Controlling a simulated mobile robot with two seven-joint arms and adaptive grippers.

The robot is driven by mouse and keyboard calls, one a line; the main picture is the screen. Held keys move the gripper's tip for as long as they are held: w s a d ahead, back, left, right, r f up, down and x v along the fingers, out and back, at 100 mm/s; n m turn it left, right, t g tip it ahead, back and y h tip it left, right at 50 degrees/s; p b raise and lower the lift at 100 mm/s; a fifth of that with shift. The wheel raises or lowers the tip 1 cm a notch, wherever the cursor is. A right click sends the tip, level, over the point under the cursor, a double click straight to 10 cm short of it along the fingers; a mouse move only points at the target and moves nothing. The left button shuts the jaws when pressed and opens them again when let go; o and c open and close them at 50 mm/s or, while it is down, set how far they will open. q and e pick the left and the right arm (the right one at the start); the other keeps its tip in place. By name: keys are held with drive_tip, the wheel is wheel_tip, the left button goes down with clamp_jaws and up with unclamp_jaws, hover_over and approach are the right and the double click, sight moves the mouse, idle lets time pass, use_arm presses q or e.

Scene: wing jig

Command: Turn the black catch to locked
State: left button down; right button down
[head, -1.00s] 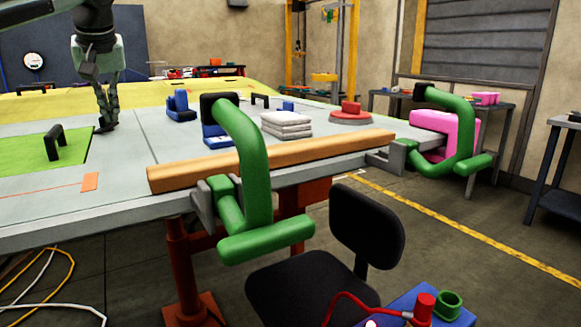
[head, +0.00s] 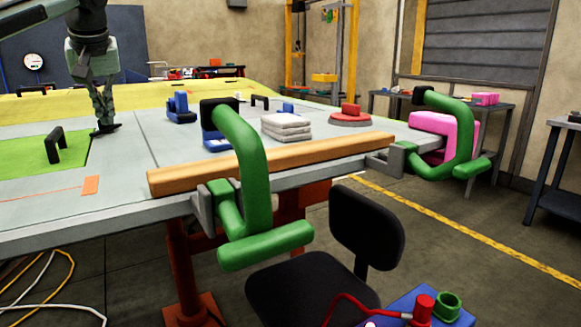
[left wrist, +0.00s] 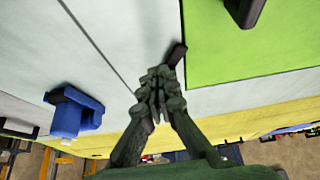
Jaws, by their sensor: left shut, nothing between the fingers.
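The black catch (left wrist: 178,53) is a short dark bar on the grey table skin, right at the edge of the green panel (left wrist: 250,50). In the left wrist view it lies at a slant, its far end at the panel's edge. In the head view the catch (head: 108,129) shows small, under my fingertips. My left gripper (head: 104,122) is shut and empty, pointing down at the catch; it also shows in the left wrist view (left wrist: 160,85). The fingertips appear to be at or against the catch; contact is not clear. My right gripper is not in view.
A black handle (head: 54,145) stands on the green panel. Blue blocks (head: 180,110), a white stack (head: 286,126) and a wooden bar (head: 270,160) lie to the right. Green clamps (head: 250,170) grip the table's front edge. The grey surface around the catch is clear.

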use_arm(q)
drive_tip(key=shift+s+a+f, duration=0.1)
drive_tip(key=shift+s+a, duration=0.1)
drive_tip(key=shift+a, duration=0.55)
drive_tip(key=shift+s, duration=0.2)
drive_tip(key=shift+s+d, duration=0.1)
drive_tip(key=shift+s, duration=0.15)
wheel_tip(320, 180, up, 6)
idle(0.7)
